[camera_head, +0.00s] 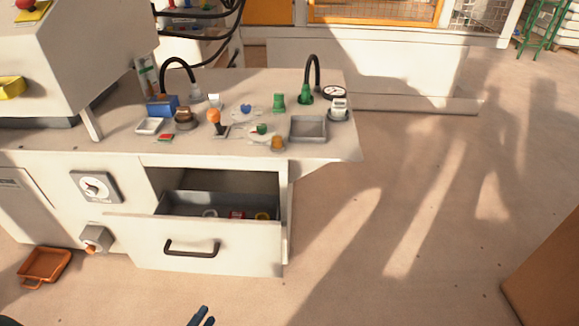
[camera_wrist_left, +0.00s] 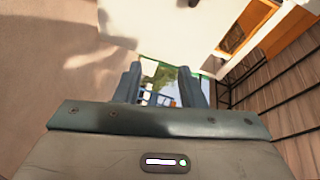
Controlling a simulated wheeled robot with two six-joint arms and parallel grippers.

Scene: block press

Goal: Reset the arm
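My left gripper (camera_head: 204,317) shows only as dark fingertips at the bottom edge of the head view, in front of and below the open drawer (camera_head: 196,246). In the left wrist view my left gripper (camera_wrist_left: 160,76) has its two fingers apart, with nothing between them. The background shows through the gap. The rest of the left arm is mostly out of view. My right gripper is in neither view.
The worktop (camera_head: 330,151) holds several small parts, a grey tray (camera_head: 307,129) and a blue box (camera_head: 162,105). The pulled-out drawer juts forward with small items inside. An orange tray (camera_head: 45,264) lies at lower left. Floor on the right is clear up to a brown block (camera_head: 545,275).

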